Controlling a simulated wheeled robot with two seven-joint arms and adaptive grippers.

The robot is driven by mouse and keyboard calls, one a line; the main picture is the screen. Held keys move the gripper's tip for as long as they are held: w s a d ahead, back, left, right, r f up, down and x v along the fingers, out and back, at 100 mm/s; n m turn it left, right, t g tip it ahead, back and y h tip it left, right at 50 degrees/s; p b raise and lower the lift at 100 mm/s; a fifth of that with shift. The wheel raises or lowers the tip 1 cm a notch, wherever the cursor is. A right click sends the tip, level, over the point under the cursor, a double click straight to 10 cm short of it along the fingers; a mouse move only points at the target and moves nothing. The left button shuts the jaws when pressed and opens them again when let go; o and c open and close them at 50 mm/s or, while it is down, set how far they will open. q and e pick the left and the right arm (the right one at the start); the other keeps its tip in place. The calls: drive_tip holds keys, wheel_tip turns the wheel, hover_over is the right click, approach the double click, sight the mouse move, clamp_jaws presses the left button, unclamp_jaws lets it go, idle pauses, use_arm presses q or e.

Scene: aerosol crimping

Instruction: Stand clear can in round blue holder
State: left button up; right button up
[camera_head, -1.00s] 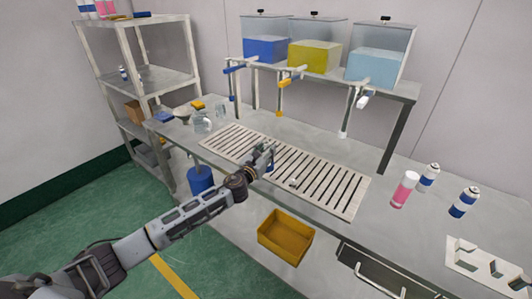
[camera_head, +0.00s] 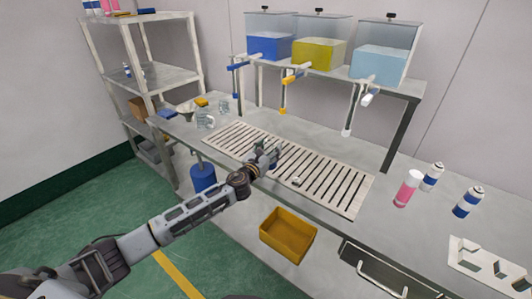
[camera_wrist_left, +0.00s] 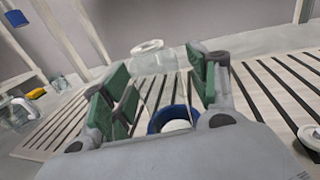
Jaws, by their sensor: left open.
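My left gripper (camera_wrist_left: 158,88) is open, its green-padded fingers on either side of a clear can (camera_wrist_left: 152,62) with a pale rim on top. The can looks upright and slightly tilted in the picture. The round blue holder (camera_wrist_left: 155,122) shows just below it, between the finger bases, with something white inside it. I cannot tell whether the can's base is fully down in the holder. In the head view the left gripper (camera_head: 268,156) is over the slotted grate, and hides most of the can and holder. My right gripper is not in view.
The slotted grate (camera_head: 330,190) lies along the bench. A pink can (camera_head: 407,188) and two blue-and-white cans stand at right near a white cut-out rack (camera_head: 485,262). Glass jars (camera_head: 205,121) stand at left. Tank taps (camera_head: 366,98) hang behind.

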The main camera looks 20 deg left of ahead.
sight(267, 151)
use_arm(q)
drive_tip(key=shift+r, duration=0.2)
drive_tip(key=shift+s+a+f, duration=0.1)
drive_tip(key=shift+s+a, duration=0.05)
drive_tip(key=shift+s, duration=0.8)
drive_tip(key=s, duration=0.4)
drive_tip(key=shift+s+a, duration=0.15)
drive_tip(key=shift+a, duration=0.15)
drive_tip(key=shift+s+a, duration=0.15)
drive_tip(key=shift+s, duration=1)
drive_tip(key=shift+s+a, duration=0.2)
drive_tip(key=shift+s, duration=0.55)
drive_tip(key=shift+s+a, duration=0.1)
drive_tip(key=shift+s, duration=0.8)
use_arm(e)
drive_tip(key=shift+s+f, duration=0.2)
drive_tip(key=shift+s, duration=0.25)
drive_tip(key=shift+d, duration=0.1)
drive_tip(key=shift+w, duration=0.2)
